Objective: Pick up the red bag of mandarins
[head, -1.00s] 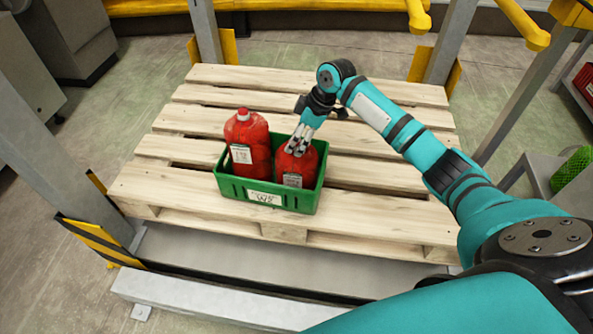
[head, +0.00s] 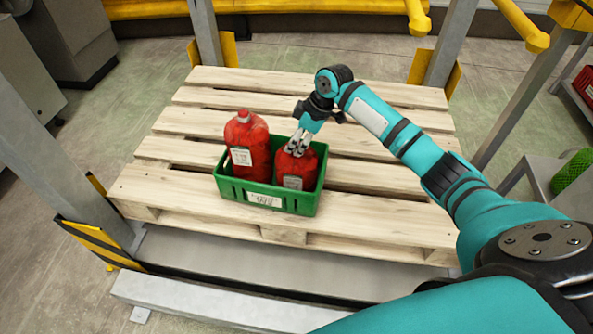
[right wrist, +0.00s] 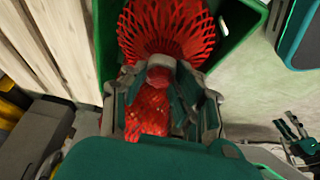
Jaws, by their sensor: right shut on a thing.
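Two red net bags stand side by side in a green crate (head: 234,192) on a wooden pallet. The left bag (head: 247,147) is taller, with a white label and a knob on top. The right bag (head: 310,166) also has a label, and its top is partly hidden by my right gripper (head: 296,150). The right gripper points down from above and is shut on the top of this bag, which still sits in the crate. In the right wrist view, red netting (right wrist: 150,108) shows between the fingers and fanned-out netting (right wrist: 168,28) beyond them. My left gripper is not in view.
The pallet (head: 380,210) is bare around the crate. Metal posts (head: 205,35) and yellow guards surround it. A green net item (head: 573,170) lies on a grey surface at the right, with a red crate (head: 584,85) behind.

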